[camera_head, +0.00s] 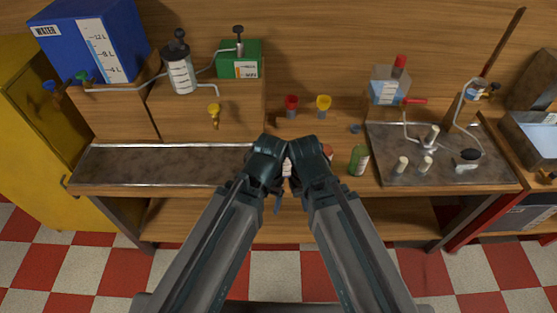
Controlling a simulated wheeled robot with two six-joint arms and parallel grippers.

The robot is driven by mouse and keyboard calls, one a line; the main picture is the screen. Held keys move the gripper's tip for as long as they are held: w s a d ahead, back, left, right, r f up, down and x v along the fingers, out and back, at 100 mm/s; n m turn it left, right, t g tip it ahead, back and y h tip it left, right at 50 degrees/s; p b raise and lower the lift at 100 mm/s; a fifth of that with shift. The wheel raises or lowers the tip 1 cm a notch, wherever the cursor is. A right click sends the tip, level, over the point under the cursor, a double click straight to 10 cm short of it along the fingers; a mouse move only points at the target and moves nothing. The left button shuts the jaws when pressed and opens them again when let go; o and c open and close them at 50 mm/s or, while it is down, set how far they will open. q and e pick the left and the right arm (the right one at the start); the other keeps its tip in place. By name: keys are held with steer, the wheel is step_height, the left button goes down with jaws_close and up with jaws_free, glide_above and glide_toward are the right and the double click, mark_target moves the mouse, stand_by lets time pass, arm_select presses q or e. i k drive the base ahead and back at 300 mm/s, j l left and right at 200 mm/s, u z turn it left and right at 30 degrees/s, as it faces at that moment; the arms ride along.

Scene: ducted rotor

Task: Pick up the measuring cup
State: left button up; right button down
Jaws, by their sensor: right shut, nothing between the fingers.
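My left gripper (267,150) and right gripper (307,152) are close together over the front middle of the wooden bench. The right gripper is shut with nothing in it. The left gripper's fingers are hidden behind its own body, so its opening cannot be told. A small pale object (287,168) shows partly in the gap between the grippers. Most of it is hidden, and I cannot tell whether it is the measuring cup.
A green bottle (359,160) stands right of my right gripper, with a reddish item (327,151) between them. Red (291,104) and yellow (323,104) funnel-like pieces stand behind. Metal trays lie left (160,165) and right (390,177); the left one is empty.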

mark_target(287, 165)
steer(key=z, duration=1.55)
steer(key=k+j, duration=0.15)
steer(key=k, duration=0.25)
steer(key=k+j, duration=0.1)
steer(key=k, duration=0.3)
